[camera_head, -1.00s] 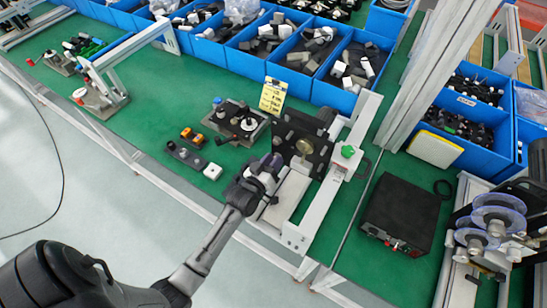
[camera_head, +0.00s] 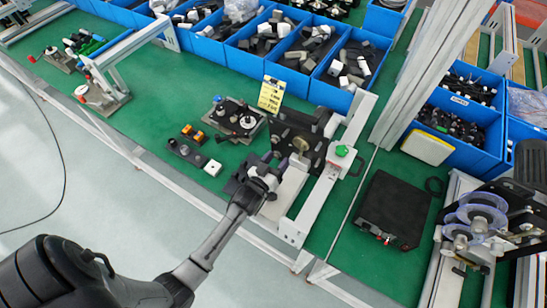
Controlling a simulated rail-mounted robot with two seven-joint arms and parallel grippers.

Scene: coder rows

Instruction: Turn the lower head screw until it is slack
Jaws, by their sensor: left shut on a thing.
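The coder unit (camera_head: 311,128) is a black plate assembly on a pale frame, with a round brass part (camera_head: 301,143) on its face. My left gripper (camera_head: 277,165) is at the lower left side of this plate, below and left of the brass part. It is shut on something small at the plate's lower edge. This fits the lower head screw, but the fingers hide it and its turn or slackness cannot be seen. My right gripper is not in view.
A green knob (camera_head: 342,151) sits on the pale frame to the right. A black box (camera_head: 394,210) lies further right. A yellow sign (camera_head: 271,94) and a small fixture (camera_head: 236,119) stand behind. Blue bins line the back. Green table shows at left.

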